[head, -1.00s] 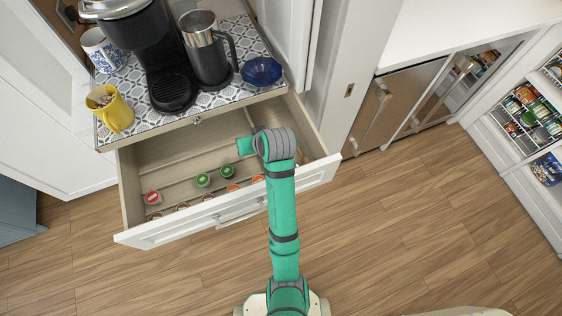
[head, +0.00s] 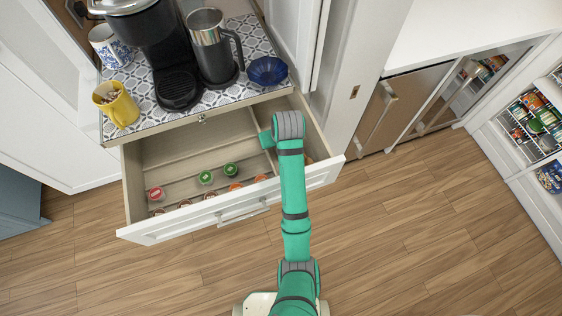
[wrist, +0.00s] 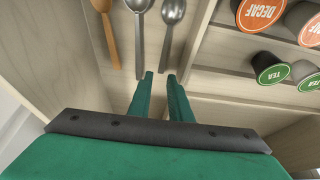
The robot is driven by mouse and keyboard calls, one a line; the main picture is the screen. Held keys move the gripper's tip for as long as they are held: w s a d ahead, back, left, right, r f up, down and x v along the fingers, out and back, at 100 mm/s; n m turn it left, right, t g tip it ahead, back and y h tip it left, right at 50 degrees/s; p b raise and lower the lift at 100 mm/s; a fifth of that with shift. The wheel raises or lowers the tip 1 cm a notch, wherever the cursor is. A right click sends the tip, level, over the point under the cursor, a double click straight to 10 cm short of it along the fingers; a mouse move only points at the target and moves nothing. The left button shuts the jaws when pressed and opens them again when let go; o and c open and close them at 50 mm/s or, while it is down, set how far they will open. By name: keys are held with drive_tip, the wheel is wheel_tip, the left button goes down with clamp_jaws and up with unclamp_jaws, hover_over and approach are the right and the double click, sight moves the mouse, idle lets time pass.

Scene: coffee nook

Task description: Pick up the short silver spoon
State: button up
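Two silver spoons lie in the open drawer in the wrist view, bowls at the top edge. The right one (wrist: 168,45) looks the shorter; the left one (wrist: 139,45) has its bowl cut off by the frame. My gripper (wrist: 160,77) is open and empty, its two green fingers a small gap apart. The end of the right spoon's handle shows just beyond the gap between the fingertips; the left spoon's handle ends near the left fingertip. I cannot tell the height above the spoons. In the head view my arm hides the spoons and the fingers.
A wooden spoon (wrist: 108,35) lies left of the silver ones. Drawer dividers and coffee pods (wrist: 270,68) are on the right. The drawer (head: 165,233) stands open below a counter with a coffee maker (head: 178,85), steel press (head: 207,50), yellow mug (head: 122,108) and blue bowl (head: 268,70).

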drive_tip(key=shift+x, duration=1.95)
drive_tip(key=shift+s+f, duration=0.1)
drive_tip(key=shift+s, duration=0.05)
clamp_jaws()
